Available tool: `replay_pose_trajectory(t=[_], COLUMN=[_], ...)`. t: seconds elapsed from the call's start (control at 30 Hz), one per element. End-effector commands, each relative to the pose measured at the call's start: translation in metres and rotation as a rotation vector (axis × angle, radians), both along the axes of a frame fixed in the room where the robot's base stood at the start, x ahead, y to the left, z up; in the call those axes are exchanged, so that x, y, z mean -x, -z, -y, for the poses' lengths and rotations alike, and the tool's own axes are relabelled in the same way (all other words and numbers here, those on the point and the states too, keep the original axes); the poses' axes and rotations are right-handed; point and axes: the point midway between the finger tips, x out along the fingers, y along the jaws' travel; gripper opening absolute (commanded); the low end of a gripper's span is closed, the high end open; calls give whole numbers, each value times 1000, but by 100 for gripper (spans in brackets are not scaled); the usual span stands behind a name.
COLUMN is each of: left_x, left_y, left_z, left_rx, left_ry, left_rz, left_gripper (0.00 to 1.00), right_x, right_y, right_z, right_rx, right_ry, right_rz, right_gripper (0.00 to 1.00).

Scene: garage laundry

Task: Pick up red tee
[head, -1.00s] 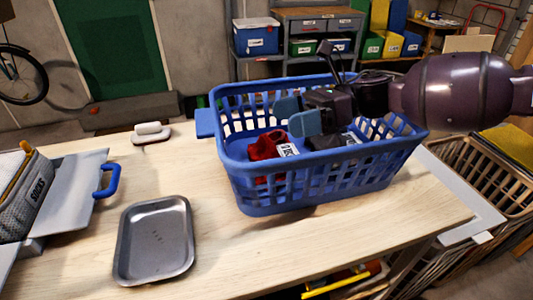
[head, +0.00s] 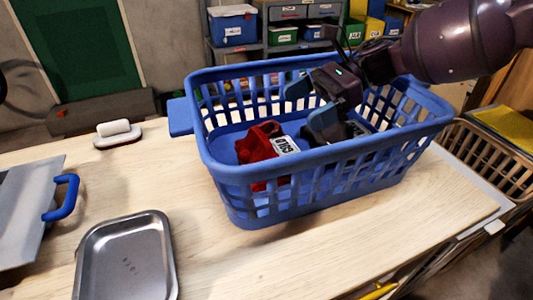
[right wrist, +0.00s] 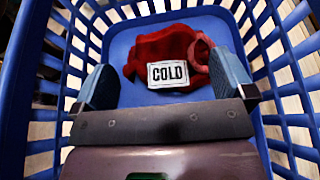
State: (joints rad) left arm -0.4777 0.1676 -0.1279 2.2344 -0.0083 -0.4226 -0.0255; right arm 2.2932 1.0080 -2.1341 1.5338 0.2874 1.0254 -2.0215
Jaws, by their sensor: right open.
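The red tee (head: 256,144) lies crumpled on the floor of the blue laundry basket (head: 245,200), with a white label reading COLD on it. In the right wrist view the red tee (right wrist: 165,52) lies between and a little beyond my fingertips. My right gripper (head: 309,107) is inside the basket opening, to the right of the tee, with its blue fingers apart. The right wrist view also shows the open right gripper (right wrist: 165,85), with nothing held. My left gripper is not seen.
The basket stands on a light wooden table (head: 250,262). A grey metal tray (head: 128,262) is at the front left, and a white soap-like block on a dish (head: 116,132) stands behind it. A blue-handled grey panel (head: 30,205) is at the left. A wicker basket (head: 490,155) is at the right.

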Motion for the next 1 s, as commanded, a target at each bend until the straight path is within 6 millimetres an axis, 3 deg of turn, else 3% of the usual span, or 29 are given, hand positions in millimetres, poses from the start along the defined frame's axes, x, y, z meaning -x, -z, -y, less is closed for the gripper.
replay_pose_trajectory(t=[0.03,0.13,0.47,0.8,1.0], left_x=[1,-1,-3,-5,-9], left_y=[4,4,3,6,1], left_z=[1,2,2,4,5], left_rx=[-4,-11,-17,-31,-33], left_ry=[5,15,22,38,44], left_rz=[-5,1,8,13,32], left_gripper=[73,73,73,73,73], right_x=[-1,0,9,23,25], right_y=[15,29,32,50,49], right_z=[-1,-2,-26,-60,-66], right_rx=[0,0,-1,0,-1], right_ry=[-1,-2,-2,-3,-1], right_rz=[-9,-6,-1,-5,0], right_gripper=[100,100,100,100,100])
